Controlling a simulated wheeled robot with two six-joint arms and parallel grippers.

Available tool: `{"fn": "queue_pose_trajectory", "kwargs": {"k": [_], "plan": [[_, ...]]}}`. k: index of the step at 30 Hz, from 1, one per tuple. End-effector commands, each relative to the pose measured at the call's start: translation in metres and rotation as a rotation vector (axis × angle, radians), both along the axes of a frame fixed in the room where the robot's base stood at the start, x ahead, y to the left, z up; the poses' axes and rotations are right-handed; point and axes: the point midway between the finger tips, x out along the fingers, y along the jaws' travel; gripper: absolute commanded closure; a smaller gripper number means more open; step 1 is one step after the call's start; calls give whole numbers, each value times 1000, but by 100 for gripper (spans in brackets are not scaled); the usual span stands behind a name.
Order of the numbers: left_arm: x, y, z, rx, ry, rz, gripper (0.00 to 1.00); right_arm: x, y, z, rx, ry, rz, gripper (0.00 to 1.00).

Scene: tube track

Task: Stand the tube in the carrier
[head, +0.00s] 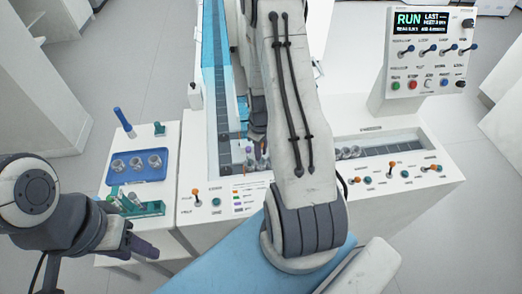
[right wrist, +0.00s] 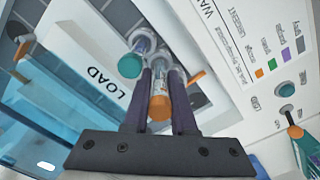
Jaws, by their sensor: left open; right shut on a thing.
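In the right wrist view my right gripper (right wrist: 162,75) is shut on an orange-capped tube (right wrist: 159,106), with a purple finger on each side. A teal-capped tube (right wrist: 130,66) stands close beside it, to the left. A metallic carrier (right wrist: 141,40) shows beyond the fingers at the LOAD opening. Whether the held tube's lower end is inside a carrier is hidden. In the head view my right arm covers most of its gripper and the held tube. My left gripper (head: 139,243) is open and empty at the lower left, near the side table's front edge.
A blue tray (head: 149,178) with metallic carriers (head: 136,163) and a green rack (head: 148,209) with tubes are on the left side table. A blue-walled conveyor track (head: 226,100) runs away from me. Knobs and levers line the front panel. A control panel (head: 430,50) stands at right.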

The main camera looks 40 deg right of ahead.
Motion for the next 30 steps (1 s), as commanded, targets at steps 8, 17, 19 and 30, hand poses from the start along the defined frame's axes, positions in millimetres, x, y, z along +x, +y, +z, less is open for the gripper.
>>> {"fn": "queue_pose_trajectory", "kwargs": {"k": [8,17,19,30], "plan": [[0,0,0,0,0,0,50,0,0,0,0,0,0,100],[0,0,-5,0,0,0,50,0,0,-7,0,0,0,100],[0,0,-6,0,0,0,50,0,0,-9,0,0,0,100],[0,0,-5,0,0,0,50,0,0,-9,0,0,0,49]]}}
